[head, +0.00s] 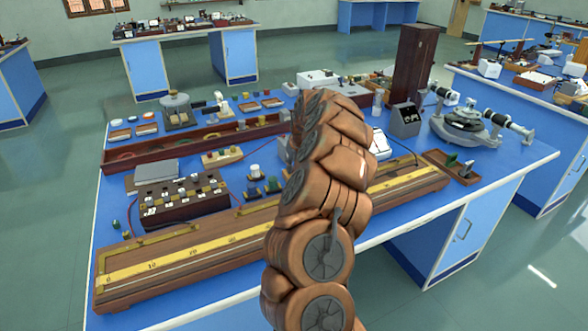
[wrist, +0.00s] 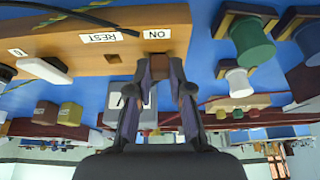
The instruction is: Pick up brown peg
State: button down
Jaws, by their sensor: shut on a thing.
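The brown peg (wrist: 159,72) shows in the wrist view as a small dark reddish-brown block at the edge of a light wooden board (wrist: 160,22), by its "ON" label. My gripper (wrist: 160,66) has its two fingers closed on the sides of the peg. I cannot tell whether the peg still touches the board. In the head view my arm covers the gripper and the peg.
Green (wrist: 250,42) and white (wrist: 238,82) spools stand right of the gripper in the wrist view. In the head view, a long wooden scale (head: 190,262) lies along the bench front, with a black-topped box (head: 180,200) behind it. A spectrometer (head: 466,118) stands at right.

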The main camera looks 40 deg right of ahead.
notch_tip(320, 180, up, 13)
jog(key=shift+b, duration=0.3)
dwell(0.7)
